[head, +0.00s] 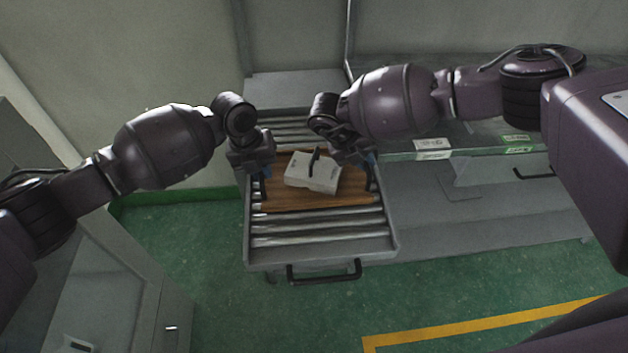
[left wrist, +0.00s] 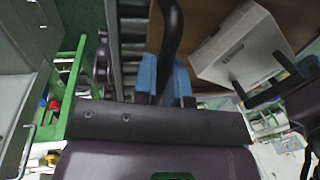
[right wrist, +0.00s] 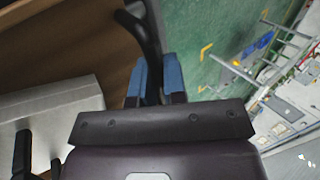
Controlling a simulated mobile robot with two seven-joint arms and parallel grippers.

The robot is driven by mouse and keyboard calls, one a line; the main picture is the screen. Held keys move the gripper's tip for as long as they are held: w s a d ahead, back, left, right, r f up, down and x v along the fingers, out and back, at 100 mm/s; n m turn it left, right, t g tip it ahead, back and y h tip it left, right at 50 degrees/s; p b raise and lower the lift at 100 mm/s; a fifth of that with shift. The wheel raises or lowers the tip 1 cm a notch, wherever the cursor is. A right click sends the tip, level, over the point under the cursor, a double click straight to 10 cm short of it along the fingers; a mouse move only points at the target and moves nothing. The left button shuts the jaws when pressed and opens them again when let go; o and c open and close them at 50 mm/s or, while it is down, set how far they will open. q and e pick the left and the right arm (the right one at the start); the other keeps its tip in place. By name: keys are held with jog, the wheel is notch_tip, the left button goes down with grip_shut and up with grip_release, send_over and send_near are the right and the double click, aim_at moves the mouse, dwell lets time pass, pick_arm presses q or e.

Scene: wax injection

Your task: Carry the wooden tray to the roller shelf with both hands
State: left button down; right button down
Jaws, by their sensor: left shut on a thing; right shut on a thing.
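The wooden tray (head: 300,200) lies over the rollers of the roller shelf (head: 322,240) in the head view. A white box-like block (head: 313,178) with a black handle sits on the tray. My left gripper (head: 263,180) is shut on the tray's left black handle, which shows between its blue fingertips in the left wrist view (left wrist: 165,80). My right gripper (head: 370,172) is shut on the tray's right black handle, seen between the blue fingertips in the right wrist view (right wrist: 155,82). Whether the tray's underside touches the rollers is hidden.
The shelf has a raised metal rim and a black front handle (head: 324,272). A glass-edged grey bench (head: 470,195) stands to the right. A grey cabinet (head: 130,290) stands at the lower left. Green floor (head: 220,280) is clear in front of the shelf.

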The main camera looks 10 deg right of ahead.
pick_arm(q)
jog(key=shift+f, duration=0.5)
pick_arm(e)
jog(key=shift+f, duration=0.55)
pick_arm(q)
jog(key=c, duration=1.2)
grip_release()
pick_arm(e)
jog(key=c, duration=1.2)
grip_release()
pick_arm(q)
jog(key=shift+o, duration=0.2)
pick_arm(e)
jog(key=shift+o, duration=0.2)
pick_arm(q)
jog(key=shift+r, duration=0.1)
pick_arm(e)
jog(key=shift+r, duration=0.1)
pick_arm(q)
notch_tip(320, 180, up, 12)
jog(key=a, duration=0.2)
jog(key=shift+a+f, duration=0.15)
jog(key=shift+f, duration=0.05)
pick_arm(e)
jog(key=v, duration=1.2)
